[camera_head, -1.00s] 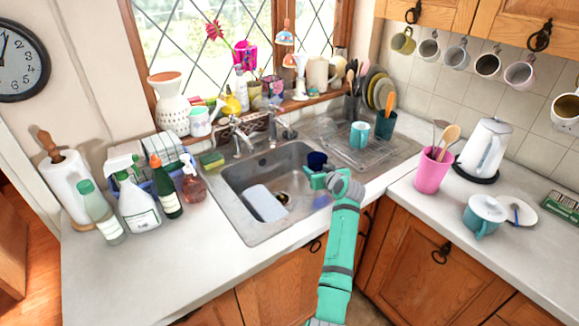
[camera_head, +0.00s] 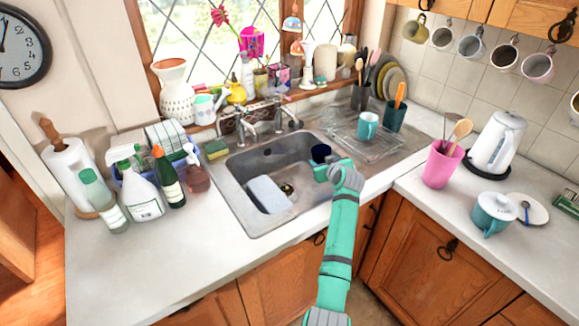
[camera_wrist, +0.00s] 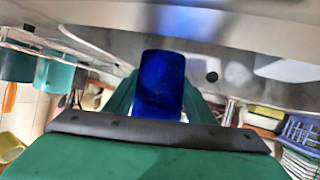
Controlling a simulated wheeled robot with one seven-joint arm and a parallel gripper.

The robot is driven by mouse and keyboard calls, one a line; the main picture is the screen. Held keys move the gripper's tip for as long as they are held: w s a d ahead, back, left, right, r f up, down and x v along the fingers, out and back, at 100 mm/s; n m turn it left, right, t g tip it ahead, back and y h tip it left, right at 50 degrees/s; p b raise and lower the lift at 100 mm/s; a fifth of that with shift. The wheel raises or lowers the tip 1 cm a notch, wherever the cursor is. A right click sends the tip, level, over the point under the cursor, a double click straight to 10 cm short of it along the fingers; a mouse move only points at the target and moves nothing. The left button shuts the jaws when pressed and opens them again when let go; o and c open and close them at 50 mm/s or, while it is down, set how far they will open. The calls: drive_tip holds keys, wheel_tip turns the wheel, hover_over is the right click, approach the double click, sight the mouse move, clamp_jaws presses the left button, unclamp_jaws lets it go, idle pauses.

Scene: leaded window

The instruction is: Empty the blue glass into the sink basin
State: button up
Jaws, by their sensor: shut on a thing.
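The blue glass (camera_head: 320,153) is dark blue and sits at my gripper's tip, over the right part of the sink basin (camera_head: 235,176). My gripper (camera_head: 329,168) is shut on it. In the wrist view the glass (camera_wrist: 160,85) stands between the fingers, and a blue tint shows on the pale surface beyond it. I cannot tell how far the glass tilts or what is inside it. The steel basin holds a pale rectangular board (camera_head: 268,195) beside a dark drain (camera_head: 287,189).
A tap (camera_head: 245,130) stands behind the basin. A teal mug (camera_head: 367,126) is on the drainer at the right. A pink holder (camera_head: 441,168) stands on the right counter. Several bottles, among them a white spray bottle (camera_head: 142,197), stand left of the sink.

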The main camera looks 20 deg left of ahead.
drive_tip(key=shift+s+a+f+n+h, duration=0.1)
drive_tip(key=shift+a+f+n+h, duration=0.05)
drive_tip(key=shift+a+n+h, duration=0.15)
drive_tip(key=shift+s+a+f+n+h, duration=0.1)
drive_tip(key=shift+a+n+h, duration=0.1)
drive_tip(key=shift+a+n, duration=0.15)
drive_tip(key=shift+s+a+f+n+h, duration=0.1)
drive_tip(key=shift+a+f+n+h, duration=0.2)
drive_tip(key=shift+f, duration=0.25)
drive_tip(key=shift+a+f+n+h, duration=0.15)
drive_tip(key=shift+f+h, duration=0.15)
drive_tip(key=shift+f, duration=0.25)
drive_tip(key=shift+s+a+r+n+t+h+p, duration=0.1)
drive_tip(key=shift+a+r+n+t+h, duration=0.1)
drive_tip(key=shift+r+n+h, duration=0.35)
drive_tip(key=shift+w+a+r+n+t+h+p, duration=0.15)
drive_tip(key=shift+a+r+n+h, duration=0.1)
drive_tip(key=shift+n+h, duration=0.6)
drive_tip(key=shift+s+a+r+n+t+h+p, duration=0.1)
drive_tip(key=shift+s+a+r+n+t+h, duration=0.2)
drive_tip(key=shift+n+h, duration=0.4)
drive_tip(key=shift+w+r+n+h, duration=0.1)
drive_tip(key=shift+r+n+h, duration=0.2)
drive_tip(key=shift+r+h, duration=0.1)
drive_tip(key=shift+a+r+n+t+h+p, duration=0.25)
drive_tip(key=shift+a+r+n+h+p, duration=0.1)
drive_tip(key=shift+a+n+h, duration=0.05)
drive_tip(key=shift+a, duration=0.25)
